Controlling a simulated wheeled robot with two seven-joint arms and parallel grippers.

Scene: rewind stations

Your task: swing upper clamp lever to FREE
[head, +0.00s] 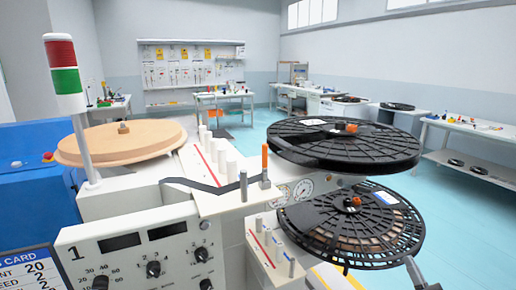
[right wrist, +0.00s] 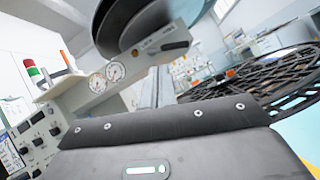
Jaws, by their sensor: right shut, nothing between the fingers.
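In the right wrist view, a pale arm panel (right wrist: 150,42) with small lettering, too blurred to read surely, runs below a dark round reel. A short dark lever-like piece (right wrist: 175,46) sits on it, apparently the clamp lever; its setting cannot be told. In the head view this piece is hidden, seemingly by the upper black reel (head: 345,150). My right gripper (head: 413,266) enters at the lower right, beside the lower reel (head: 350,228). Its shut, empty fingers (right wrist: 156,82) point toward the panel, apart from the lever. My left gripper is out of view.
An orange-tipped post (head: 265,165) stands on the white machine top, beside a dark tape strip (head: 215,188). A wooden disc (head: 122,142) and a red-green signal tower (head: 64,75) are at left. Openwork reel edges lie close to my right gripper.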

